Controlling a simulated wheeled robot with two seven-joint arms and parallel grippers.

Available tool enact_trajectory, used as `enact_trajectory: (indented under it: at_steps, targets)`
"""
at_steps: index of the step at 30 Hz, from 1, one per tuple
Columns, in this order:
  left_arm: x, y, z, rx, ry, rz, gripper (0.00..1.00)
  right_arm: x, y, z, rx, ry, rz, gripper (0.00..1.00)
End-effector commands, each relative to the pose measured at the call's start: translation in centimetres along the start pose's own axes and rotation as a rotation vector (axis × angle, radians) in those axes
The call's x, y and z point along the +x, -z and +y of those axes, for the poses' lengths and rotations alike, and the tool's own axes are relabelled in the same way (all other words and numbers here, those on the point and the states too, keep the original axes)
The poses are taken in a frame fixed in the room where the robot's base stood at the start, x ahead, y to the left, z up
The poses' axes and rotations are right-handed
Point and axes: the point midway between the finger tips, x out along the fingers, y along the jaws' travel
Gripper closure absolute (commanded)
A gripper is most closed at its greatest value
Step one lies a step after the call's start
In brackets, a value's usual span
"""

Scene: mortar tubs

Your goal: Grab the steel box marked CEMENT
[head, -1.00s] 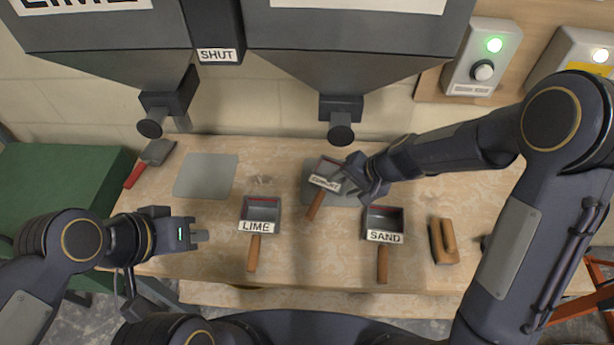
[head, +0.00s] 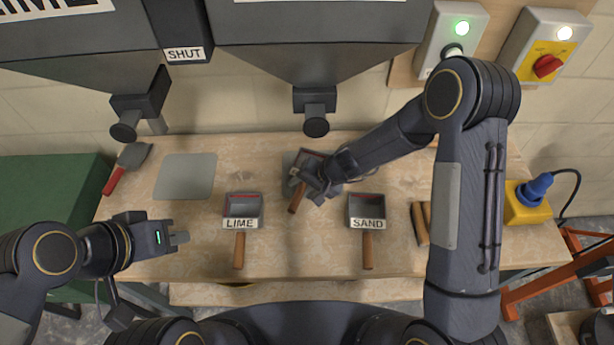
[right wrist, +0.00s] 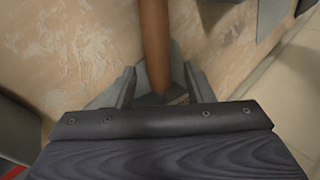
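The steel CEMENT box (head: 310,158) stands at the back middle of the bench on a grey sheet. Its wooden handle (head: 297,199) points toward me, and its label is largely hidden by my right gripper. My right gripper (head: 309,188) is at the front of the box where the handle joins it. In the right wrist view its fingers (right wrist: 158,85) stand either side of the handle (right wrist: 154,40), with gaps showing between. My left gripper (head: 181,238) hangs empty over the bench's left part; its finger opening cannot be made out.
The LIME box (head: 243,205) and SAND box (head: 367,206) stand in front, left and right. A wooden float (head: 420,222) lies right of SAND. A red-handled trowel (head: 127,168) lies at the left. Hopper spouts (head: 316,125) overhang the back. A yellow-and-blue item (head: 527,200) stands far right.

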Motion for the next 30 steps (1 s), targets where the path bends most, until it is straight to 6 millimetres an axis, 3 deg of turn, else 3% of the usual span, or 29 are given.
enact_trajectory:
  at_steps: [1,11,23,30]
  targets:
    - [0.0,0.0,0.0,0.0,0.0,0.0,1.0,0.0,0.0,0.0,0.0,0.0,0.0,0.59]
    - [0.0,0.0,0.0,0.0,0.0,0.0,1.0,0.0,0.0,0.0,0.0,0.0,0.0,1.0]
    - [0.0,0.0,0.0,0.0,0.0,0.0,1.0,-0.1,0.0,-0.1,-0.002,0.002,0.001,1.0]
    - [-0.3,0.2,0.1,0.0,0.0,0.0,1.0,-1.3,0.1,-1.0,-0.006,0.002,0.002,1.0]
